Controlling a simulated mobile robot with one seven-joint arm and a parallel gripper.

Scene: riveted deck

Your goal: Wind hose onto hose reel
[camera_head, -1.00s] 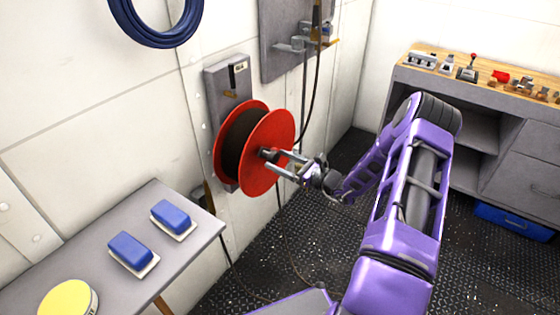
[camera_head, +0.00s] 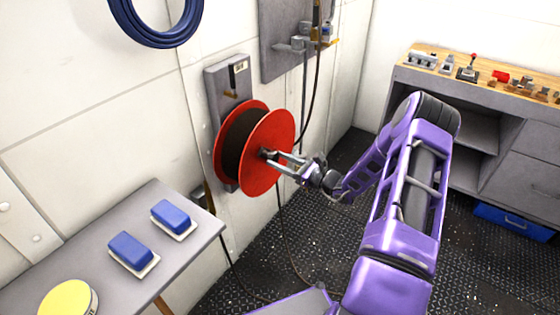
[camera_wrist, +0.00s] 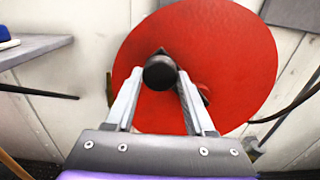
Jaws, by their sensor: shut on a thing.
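The hose reel has red flanges (camera_head: 262,160) and is mounted on a grey wall plate (camera_head: 222,80). Dark hose (camera_head: 238,143) is wound between its flanges. My gripper (camera_head: 270,156) is at the front flange, shut on the dark crank knob; in the wrist view the round black knob (camera_wrist: 160,71) sits between the two fingertips against the red disc (camera_wrist: 225,60). A thin length of hose hangs below the reel and runs down to the dark floor. The crank arm behind the knob is mostly hidden by my fingers.
A grey table (camera_head: 80,240) at the left holds two blue-topped brushes or sponges (camera_head: 131,251) and a yellow round lid (camera_head: 68,300). A coiled blue hose (camera_head: 160,25) hangs on the wall. A workbench (camera_head: 480,75) stands at right. The floor between is open.

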